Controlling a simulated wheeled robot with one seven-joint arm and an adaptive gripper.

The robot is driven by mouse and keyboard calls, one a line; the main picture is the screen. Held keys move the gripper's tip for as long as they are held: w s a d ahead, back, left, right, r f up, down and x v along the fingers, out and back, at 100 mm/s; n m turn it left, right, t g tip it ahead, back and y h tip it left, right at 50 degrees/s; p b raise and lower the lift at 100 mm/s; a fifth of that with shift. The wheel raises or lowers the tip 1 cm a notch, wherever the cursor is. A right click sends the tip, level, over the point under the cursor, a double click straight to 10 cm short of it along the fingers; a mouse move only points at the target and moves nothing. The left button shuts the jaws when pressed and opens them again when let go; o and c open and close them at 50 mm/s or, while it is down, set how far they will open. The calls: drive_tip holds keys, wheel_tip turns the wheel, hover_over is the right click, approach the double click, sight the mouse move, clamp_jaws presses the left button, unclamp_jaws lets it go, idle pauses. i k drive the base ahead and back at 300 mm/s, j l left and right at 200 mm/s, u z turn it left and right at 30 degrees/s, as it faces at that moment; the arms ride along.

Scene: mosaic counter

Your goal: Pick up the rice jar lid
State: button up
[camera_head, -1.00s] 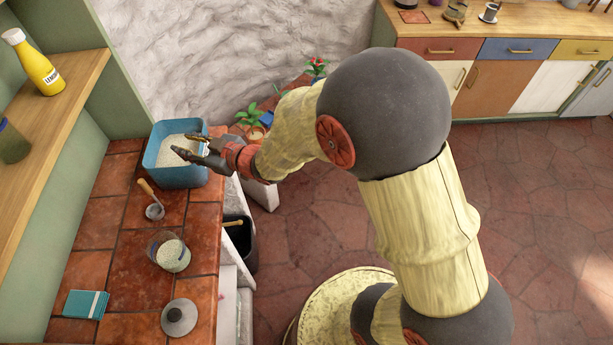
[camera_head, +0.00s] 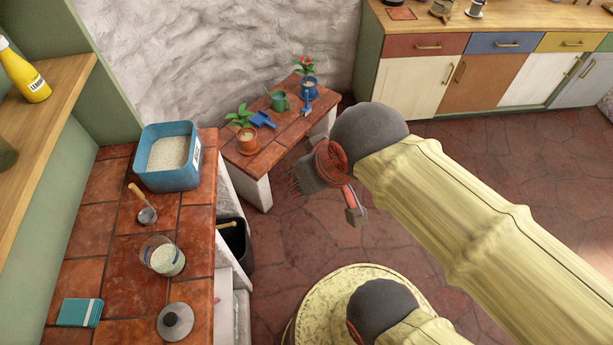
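The rice jar lid (camera_head: 175,322), a grey round disc with a dark knob, lies flat on the tiled counter (camera_head: 92,232) near the bottom of the view. The open glass rice jar (camera_head: 163,259) stands just behind it with pale rice inside. My gripper (camera_head: 318,184) is over the floor, to the right of the counter and well away from the lid and jar.
A low tiled bench (camera_head: 270,150) holds plants and garden tools. A dark bin (camera_head: 236,245) stands beside the counter.

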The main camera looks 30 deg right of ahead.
sight(175, 321)
drive_tip(key=k+u, duration=0.1)
drive_tip(key=u, duration=1.65)
